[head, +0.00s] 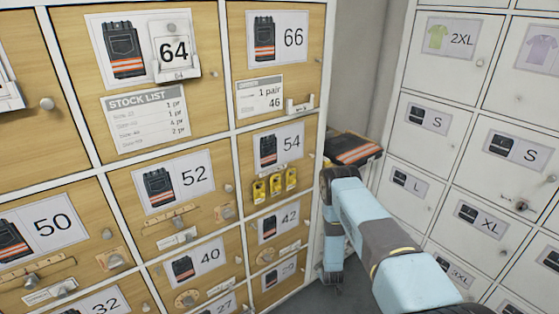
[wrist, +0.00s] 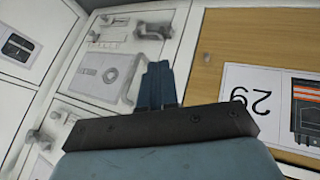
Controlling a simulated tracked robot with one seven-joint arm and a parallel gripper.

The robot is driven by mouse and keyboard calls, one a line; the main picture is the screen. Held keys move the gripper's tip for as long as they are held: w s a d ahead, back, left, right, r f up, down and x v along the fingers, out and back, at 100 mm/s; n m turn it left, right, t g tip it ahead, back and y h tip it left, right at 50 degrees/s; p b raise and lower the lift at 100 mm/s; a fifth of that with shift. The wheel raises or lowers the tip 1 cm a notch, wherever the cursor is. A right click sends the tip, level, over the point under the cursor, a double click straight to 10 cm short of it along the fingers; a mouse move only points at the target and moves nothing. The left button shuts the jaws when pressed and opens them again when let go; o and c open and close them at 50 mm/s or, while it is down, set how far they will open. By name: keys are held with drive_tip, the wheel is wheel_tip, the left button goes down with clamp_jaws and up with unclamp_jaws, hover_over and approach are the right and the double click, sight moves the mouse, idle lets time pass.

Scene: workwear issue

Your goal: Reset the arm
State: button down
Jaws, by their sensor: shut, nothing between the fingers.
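My arm (head: 372,225), light blue with dark bands, reaches from the lower right of the head view towards the right edge of the wooden-door cabinet, then bends down. The end of my gripper is small and partly cut off from clear sight there. In the wrist view my gripper (wrist: 160,84) shows its two dark blue fingers together, shut with nothing between them.
Wooden locker doors (head: 185,190) with trouser labels and numbers fill the left. White lockers (head: 436,130) stand at the right. Folded dark trousers with orange stripes (head: 353,149) lie behind my arm. In the wrist view, a wooden door (wrist: 215,75) carries an upside-down number label.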

drive_tip(key=w+r+m, duration=0.1)
drive_tip(key=w+r, duration=0.3)
drive_tip(key=r, duration=0.4)
drive_tip(key=w+r, duration=0.4)
drive_tip(key=r, duration=0.4)
wheel_tip(320, 180, up, 40)
drive_tip(key=s+m, duration=0.2)
drive_tip(key=s+r+m+g+y, duration=0.1)
drive_tip(key=s+r+m, duration=0.1)
drive_tip(key=s+r, duration=2.15)
drive_tip(key=s, duration=0.9)
drive_tip(key=s+d+r+m+g, duration=0.1)
drive_tip(key=s+r, duration=0.4)
drive_tip(key=s, duration=0.7)
drive_tip(key=shift+s+m, duration=0.3)
drive_tip(key=shift+s, duration=0.1)
drive_tip(key=c, duration=1.8)
unclamp_jaws()
